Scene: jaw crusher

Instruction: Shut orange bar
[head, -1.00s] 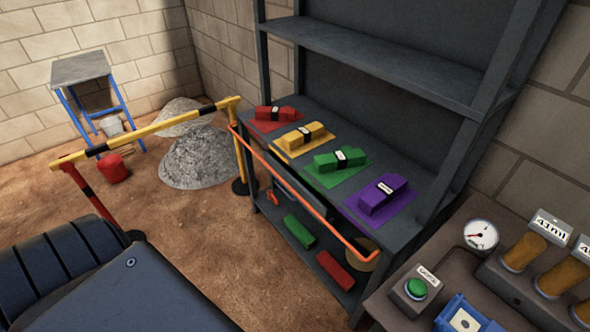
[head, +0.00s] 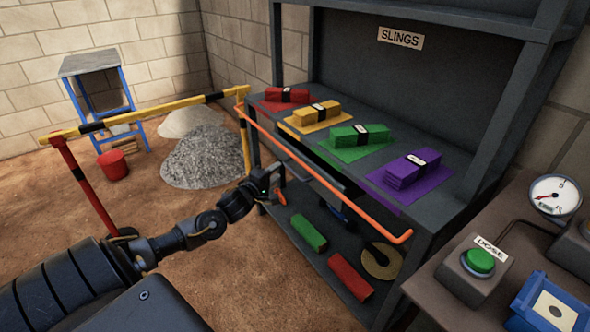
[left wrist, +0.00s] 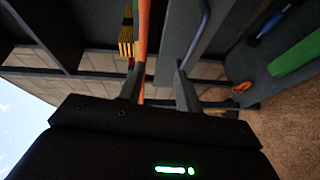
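The orange bar (head: 325,180) runs along the front of the sling shelf (head: 432,210), from near the yellow post down to a bent right end. My left gripper (head: 279,184) is at the shelf front, just below the far half of the bar. In the left wrist view, the gripper (left wrist: 160,85) is open, with its two fingers apart. The orange bar (left wrist: 142,40) shows there close to the left finger, seemingly inside the gap; I cannot tell whether they touch. My right gripper is out of view.
Red, yellow, green and purple slings (head: 412,170) lie on the upper shelf. Green and red rolls (head: 350,277) lie below. A yellow barrier (head: 150,115) stands at left. A bench with a green button (head: 479,261) is at right. Gravel heaps lie behind.

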